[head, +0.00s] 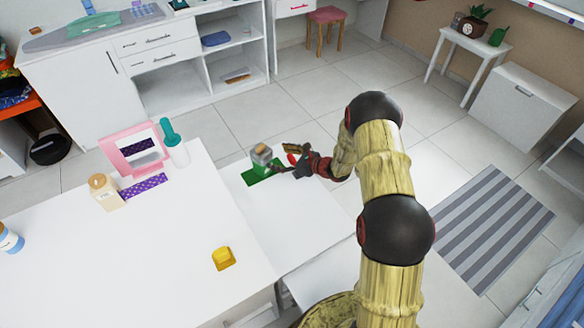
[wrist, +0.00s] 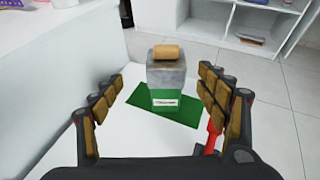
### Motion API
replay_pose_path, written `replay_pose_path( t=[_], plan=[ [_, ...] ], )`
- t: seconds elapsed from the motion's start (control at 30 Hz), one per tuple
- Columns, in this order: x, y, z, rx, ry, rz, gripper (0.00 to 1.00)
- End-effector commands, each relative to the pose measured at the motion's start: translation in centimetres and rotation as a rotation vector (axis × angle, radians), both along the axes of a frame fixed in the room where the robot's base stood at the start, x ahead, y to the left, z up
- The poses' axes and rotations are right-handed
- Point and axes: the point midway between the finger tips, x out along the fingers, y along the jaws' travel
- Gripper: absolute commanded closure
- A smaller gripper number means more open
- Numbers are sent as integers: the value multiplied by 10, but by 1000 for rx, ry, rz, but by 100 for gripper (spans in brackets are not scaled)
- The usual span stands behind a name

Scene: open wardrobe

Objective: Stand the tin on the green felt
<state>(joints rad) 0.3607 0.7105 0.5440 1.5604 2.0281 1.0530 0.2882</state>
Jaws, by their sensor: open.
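The tin (head: 261,155) is grey with a green lower band, a small white label and a tan block-like top. It stands upright on the green felt (head: 256,179), a flat dark green patch on the white surface. In the wrist view the tin (wrist: 166,76) is toward the far part of the felt (wrist: 150,140), with green showing on both sides and in front. My gripper (head: 282,161) is open, with one finger to each side of the tin in the wrist view and visible gaps. The tin's far base edge is hidden.
The lower white surface (head: 290,220) around the felt is mostly clear. A higher white counter (head: 150,265) adjoins on the left, holding a pink frame (head: 112,150), teal-topped bottle (head: 173,143), beige carton (head: 104,192) and yellow item (head: 222,257). White cabinets (head: 165,80) stand behind.

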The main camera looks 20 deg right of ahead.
Motion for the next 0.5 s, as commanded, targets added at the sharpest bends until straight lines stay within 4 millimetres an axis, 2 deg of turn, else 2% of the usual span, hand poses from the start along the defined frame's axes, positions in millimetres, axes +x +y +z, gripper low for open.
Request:
replay_pose_path(
  t=[0.03,0.07,0.17,0.2,0.3,0.37,0.5],
  plan=[
    [0,8,21,-24,-23,40,26],
    [-2,15,33,-43,-36,71,26],
    [-15,46,82,-130,-89,213,26],
    [-25,59,104,-174,-115,278,26],
    [-54,90,152,-291,-177,443,26],
    [-75,105,178,-362,-215,538,26],
    [-131,133,228,-543,-301,751,26]
  ],
)
